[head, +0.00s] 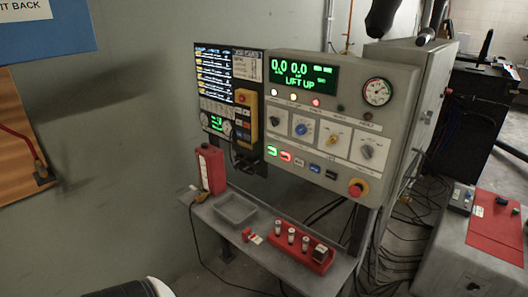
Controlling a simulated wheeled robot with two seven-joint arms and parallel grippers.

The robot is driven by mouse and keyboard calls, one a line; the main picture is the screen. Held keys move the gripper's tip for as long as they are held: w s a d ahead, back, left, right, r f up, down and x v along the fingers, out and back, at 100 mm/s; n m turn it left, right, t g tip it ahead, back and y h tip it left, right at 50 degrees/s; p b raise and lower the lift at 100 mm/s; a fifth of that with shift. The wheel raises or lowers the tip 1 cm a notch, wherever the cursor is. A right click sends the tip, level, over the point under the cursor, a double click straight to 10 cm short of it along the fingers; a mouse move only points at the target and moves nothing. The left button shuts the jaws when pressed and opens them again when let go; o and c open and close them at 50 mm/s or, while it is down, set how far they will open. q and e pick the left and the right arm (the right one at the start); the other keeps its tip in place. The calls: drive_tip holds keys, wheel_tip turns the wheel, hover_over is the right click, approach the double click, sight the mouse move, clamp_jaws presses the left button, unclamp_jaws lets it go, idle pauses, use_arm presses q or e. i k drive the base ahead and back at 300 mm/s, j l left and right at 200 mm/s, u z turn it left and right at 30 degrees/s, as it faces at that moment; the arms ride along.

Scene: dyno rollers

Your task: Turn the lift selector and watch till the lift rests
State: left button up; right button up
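The grey control console (331,107) stands in the middle of the head view. Its green display (302,75) reads "LIFT UP" below two zero readings. The lift itself is not clearly visible. Neither gripper shows; only a white and black part of my own body is at the bottom left.
A red emergency button (357,188) sits at the console's lower right. Cables lie on the floor beside a grey cabinet (458,247).

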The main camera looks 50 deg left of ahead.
sight(332, 140)
drive_tip(key=u, duration=1.6)
drive_tip(key=j, duration=0.1)
